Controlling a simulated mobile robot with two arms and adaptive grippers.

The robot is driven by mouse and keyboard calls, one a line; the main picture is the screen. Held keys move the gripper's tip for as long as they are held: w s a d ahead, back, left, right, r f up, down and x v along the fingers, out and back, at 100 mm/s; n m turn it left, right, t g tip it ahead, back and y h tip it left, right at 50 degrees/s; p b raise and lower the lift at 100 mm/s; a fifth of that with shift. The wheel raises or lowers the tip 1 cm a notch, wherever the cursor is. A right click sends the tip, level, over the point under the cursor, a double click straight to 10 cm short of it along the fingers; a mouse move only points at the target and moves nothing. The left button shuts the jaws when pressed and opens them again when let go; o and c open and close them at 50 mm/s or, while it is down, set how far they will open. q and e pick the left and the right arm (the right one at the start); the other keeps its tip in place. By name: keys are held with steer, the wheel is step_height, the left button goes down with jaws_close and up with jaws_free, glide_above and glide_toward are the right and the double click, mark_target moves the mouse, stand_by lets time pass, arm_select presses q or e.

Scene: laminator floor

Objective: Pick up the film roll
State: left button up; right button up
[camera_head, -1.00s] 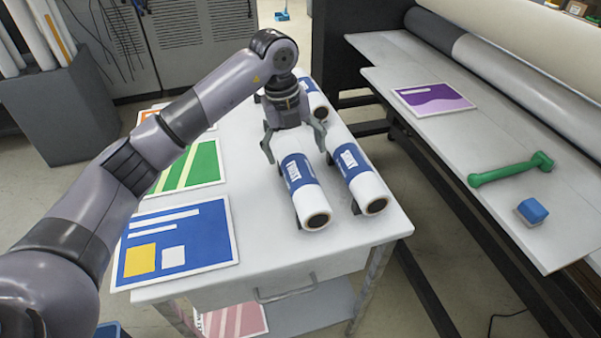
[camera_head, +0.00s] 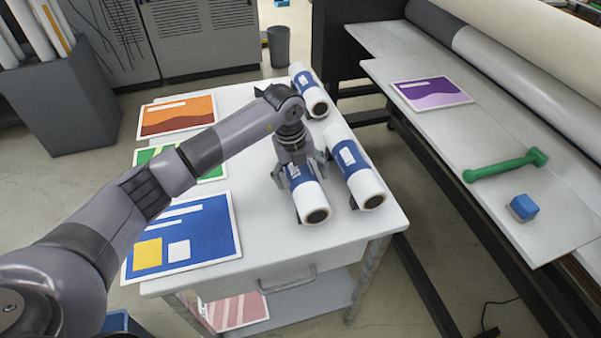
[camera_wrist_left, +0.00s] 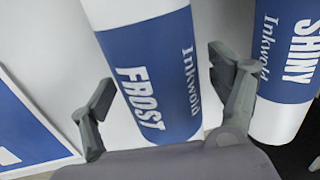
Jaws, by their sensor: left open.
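Three white film rolls with blue label bands lie on the white cart top. The front-left roll, marked FROST (camera_head: 314,202), also shows in the left wrist view (camera_wrist_left: 155,80). The roll marked SHINY (camera_head: 366,187) lies close to its right and shows at the right edge of the wrist view (camera_wrist_left: 284,55). A third roll (camera_head: 316,101) lies farther back. My left gripper (camera_head: 299,172) is open over the FROST roll's blue band, with one finger on each side. In the wrist view, its right finger stands between the two rolls. Finger contact cannot be told.
Orange (camera_head: 177,116), green (camera_head: 150,156) and blue (camera_head: 205,215) prints lie along the cart's left side. At the right, a laminator table (camera_head: 500,150) carries a purple print (camera_head: 432,94), a green-handled tool (camera_head: 505,166) and a blue block (camera_head: 523,207).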

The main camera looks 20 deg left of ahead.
arm_select(q)
steer(key=shift+c, duration=0.5)
steer(key=shift+r, duration=0.1)
steer(key=c, duration=1.6)
